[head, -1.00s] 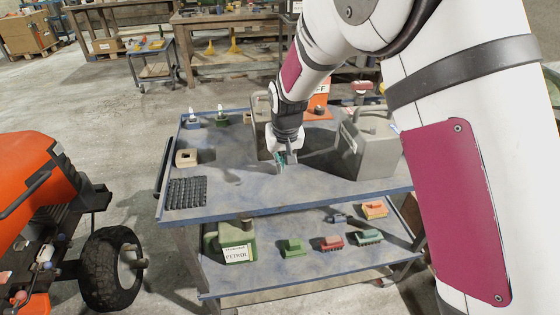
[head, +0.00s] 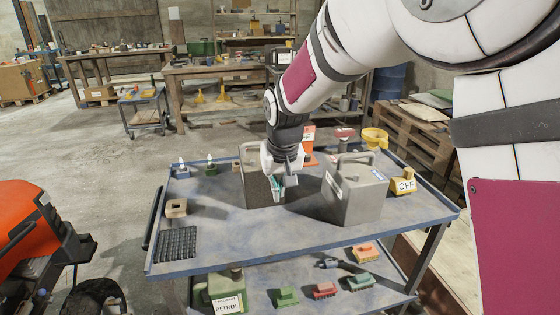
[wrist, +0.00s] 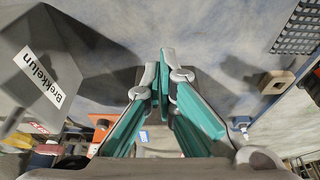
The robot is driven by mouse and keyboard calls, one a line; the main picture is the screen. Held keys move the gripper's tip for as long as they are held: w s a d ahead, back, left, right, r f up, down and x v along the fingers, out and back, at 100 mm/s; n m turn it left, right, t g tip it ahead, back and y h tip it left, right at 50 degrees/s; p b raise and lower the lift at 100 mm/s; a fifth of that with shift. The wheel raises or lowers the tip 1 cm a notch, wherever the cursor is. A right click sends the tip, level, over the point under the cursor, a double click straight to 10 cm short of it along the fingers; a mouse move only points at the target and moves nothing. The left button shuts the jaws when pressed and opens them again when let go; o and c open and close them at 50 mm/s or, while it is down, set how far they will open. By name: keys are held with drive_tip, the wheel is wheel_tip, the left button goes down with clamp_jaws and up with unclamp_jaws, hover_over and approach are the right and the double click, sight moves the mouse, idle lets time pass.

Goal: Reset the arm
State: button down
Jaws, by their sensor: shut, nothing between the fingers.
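My gripper (head: 277,188) points down over the blue cart top (head: 300,238), in front of a dark grey can and to the left of a lighter grey metal can (head: 352,190). In the wrist view my gripper (wrist: 166,55) shows its teal-padded fingers with their tips together and nothing between them. The lighter can also shows in the wrist view (wrist: 60,75) at the left, with a label reading "Brekkelun". My arm reaches in from the upper right of the head view and hides part of the cart's back.
A black ribbed mat (head: 177,243) and a tan square block (head: 176,208) lie at the cart's left. The lower shelf holds a green petrol can (head: 222,286). An orange machine (head: 30,225) stands left.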

drive_tip(key=s+d+r+m+p, duration=0.2)
drive_tip(key=s+d+r+p, duration=0.3)
drive_tip(key=s+d+r, duration=1.1)
drive_tip(key=s+d+r+p, duration=0.2)
drive_tip(key=s+d, duration=0.1)
drive_tip(key=s, duration=0.7)
drive_tip(key=s+d+r+m+t+h+p, duration=0.1)
drive_tip(key=s+d+r+p, duration=0.1)
drive_tip(key=s, duration=0.9)
drive_tip(key=shift+d, duration=0.6)
